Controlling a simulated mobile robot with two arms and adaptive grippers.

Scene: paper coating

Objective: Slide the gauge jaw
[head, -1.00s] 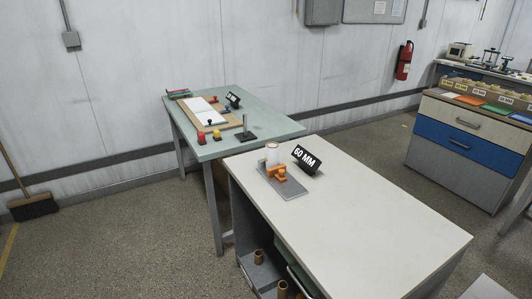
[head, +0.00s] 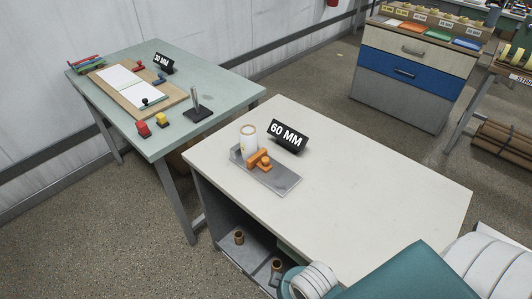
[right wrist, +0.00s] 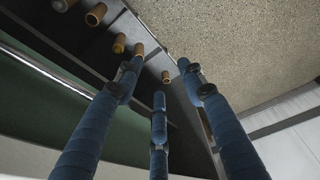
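The gauge is a grey plate (head: 284,180) on the white table (head: 370,195). An orange jaw (head: 260,160) sits on the plate, close beside an upright white roll (head: 249,141) with a tan rim. A black "60 MM" sign (head: 288,136) stands just behind the plate. My right gripper (right wrist: 160,82) shows three blue fingers in the right wrist view, spread apart with nothing between them. Its view shows tubes and floor, not the gauge. My left gripper is out of view.
Brown tubes (head: 239,237) stand in the open shelf under the white table. A green table (head: 220,85) at left holds a board, coloured blocks and a "30 MM" sign. Blue-and-cream drawers (head: 400,85) stand behind. The white tabletop's right side is clear.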

